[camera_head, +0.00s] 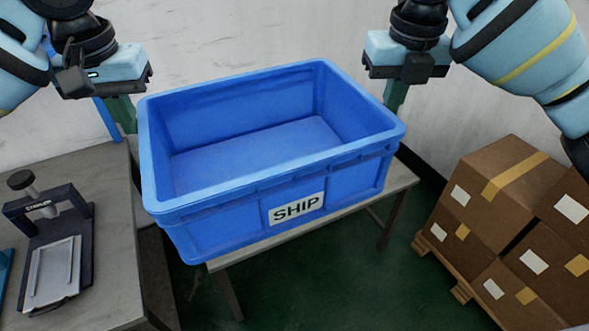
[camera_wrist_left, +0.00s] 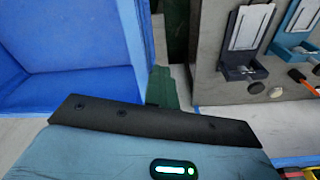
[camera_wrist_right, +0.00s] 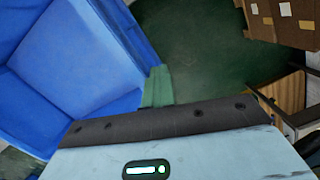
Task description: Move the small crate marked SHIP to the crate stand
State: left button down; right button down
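The blue crate (camera_head: 240,225) has a white label reading SHIP, and its inside looks empty. It sits over a grey-topped stand (camera_head: 285,237), with its left end past the stand's edge; I cannot tell whether it touches the top. My left gripper (camera_head: 122,115) has its green fingers together outside the crate's left end wall. My right gripper (camera_head: 395,95) has its green fingers together outside the right end wall. In the wrist views the fingers (camera_wrist_left: 162,88) (camera_wrist_right: 157,87) lie close against the walls; contact is unclear. Neither gripper has the rim between its fingers.
A grey workbench (camera_head: 110,240) with a dark stamping fixture (camera_head: 60,250) stands at the left, close to the crate. Brown cartons (camera_head: 500,190) are stacked on a pallet at the right. Green floor shows between stand and cartons. A pale wall (camera_head: 230,35) is behind.

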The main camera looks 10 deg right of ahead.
pick_arm(q)
jog(key=shift+d, duration=0.3)
pick_arm(e)
jog(key=shift+a+f, duration=0.1)
jog(key=shift+a, duration=0.25)
